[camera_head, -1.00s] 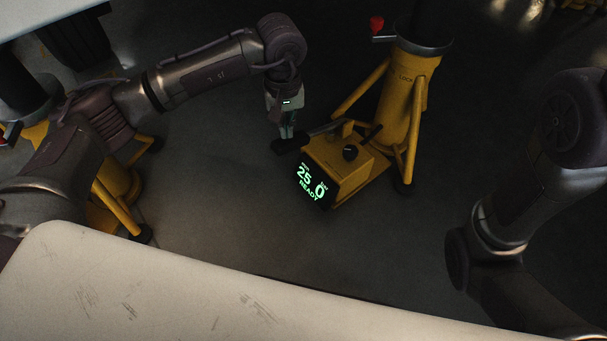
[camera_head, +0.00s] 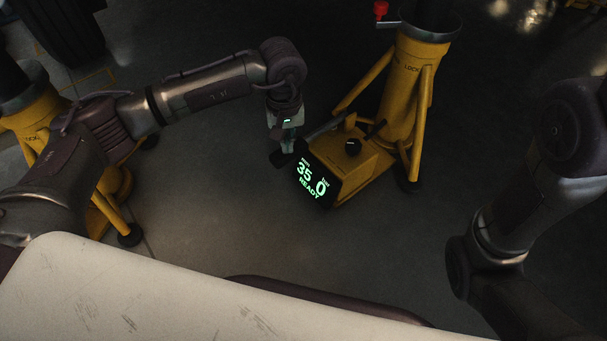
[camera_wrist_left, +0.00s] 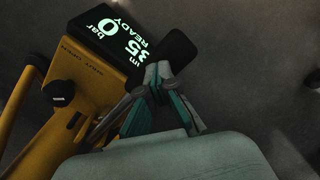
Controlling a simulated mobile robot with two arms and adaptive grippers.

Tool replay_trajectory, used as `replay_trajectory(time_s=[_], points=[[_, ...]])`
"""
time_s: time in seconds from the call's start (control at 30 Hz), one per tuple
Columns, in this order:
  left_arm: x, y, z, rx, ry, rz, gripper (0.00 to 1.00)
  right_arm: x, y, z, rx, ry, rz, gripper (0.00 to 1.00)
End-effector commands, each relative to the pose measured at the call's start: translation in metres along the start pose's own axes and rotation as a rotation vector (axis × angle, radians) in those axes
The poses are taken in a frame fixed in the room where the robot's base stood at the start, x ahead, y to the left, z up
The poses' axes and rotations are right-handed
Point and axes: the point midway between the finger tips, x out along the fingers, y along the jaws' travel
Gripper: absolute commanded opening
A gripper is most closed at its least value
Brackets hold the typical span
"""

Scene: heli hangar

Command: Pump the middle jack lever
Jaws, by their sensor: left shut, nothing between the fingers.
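The middle jack (camera_head: 403,95) is a yellow tripod with a yellow pump box (camera_head: 350,182) at its foot. The box display (camera_head: 310,178) reads 35, 0 and READY. Its dark lever (camera_head: 322,130) points left and ends in a black pad (camera_head: 280,159). The pad also shows in the left wrist view (camera_wrist_left: 180,55). My left gripper (camera_head: 288,150) points down with its fingers shut and empty, its tips at the pad and seemingly touching it. The tips show beside the pad in the left wrist view (camera_wrist_left: 158,74). My right gripper is out of view.
A black knob (camera_head: 353,146) sits on the box. A red-tipped part (camera_head: 381,10) is high on the jack. Another yellow jack (camera_head: 105,205) stands at the left, behind my left arm. The floor in front of the box is clear.

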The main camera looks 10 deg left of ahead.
Motion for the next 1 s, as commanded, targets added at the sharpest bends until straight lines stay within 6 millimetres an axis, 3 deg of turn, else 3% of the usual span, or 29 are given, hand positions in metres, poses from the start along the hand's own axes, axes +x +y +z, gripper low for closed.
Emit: replay_trajectory(time_s=[0.03, 0.23, 0.8, 1.0], points=[[0.010, -0.001, 0.000, -0.001, -0.001, -0.004, 0.00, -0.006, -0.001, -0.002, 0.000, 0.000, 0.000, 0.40], [-0.003, -0.001, 0.000, -0.002, 0.000, -0.004, 0.00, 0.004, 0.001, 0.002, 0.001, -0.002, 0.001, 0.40], [-0.073, -0.001, 0.000, -0.002, 0.000, -0.004, 0.00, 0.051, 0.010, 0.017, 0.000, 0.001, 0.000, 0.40], [-0.082, -0.001, 0.000, -0.001, -0.001, -0.004, 0.00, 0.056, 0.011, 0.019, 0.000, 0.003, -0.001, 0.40]])
